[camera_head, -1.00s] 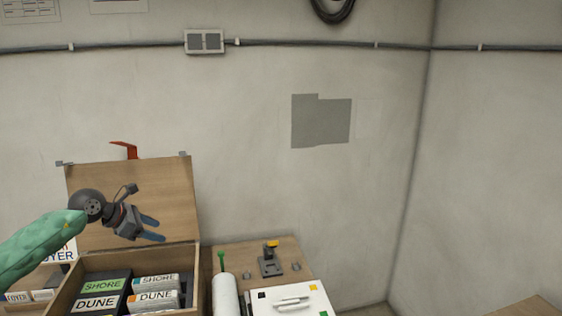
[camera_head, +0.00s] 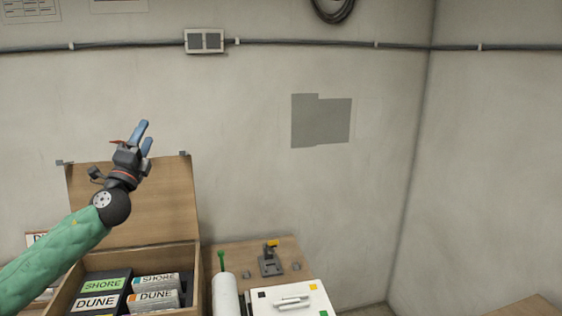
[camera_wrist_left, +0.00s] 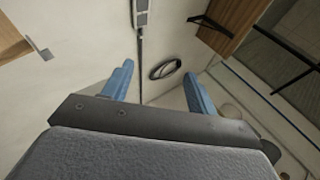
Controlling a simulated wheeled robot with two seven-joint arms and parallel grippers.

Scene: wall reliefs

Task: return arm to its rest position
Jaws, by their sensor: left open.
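My left gripper (camera_head: 146,138) is raised in front of the open lid of the wooden box, with its blue fingers pointing up. The fingers are apart and nothing is between them. In the left wrist view my left gripper (camera_wrist_left: 158,85) also shows its two blue fingers well apart, with the wall and a dark cable coil (camera_wrist_left: 165,69) beyond them. My left arm, in a green sleeve, comes in from the lower left. My right gripper is not in view.
The open wooden box (camera_head: 196,262) holds several labelled cases. To its right are a white roll (camera_head: 226,294), a dark stand (camera_head: 270,263) and a white board (camera_head: 262,308) with coloured squares. A grey patch (camera_head: 320,121) is on the wall. The space right of the arm is clear.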

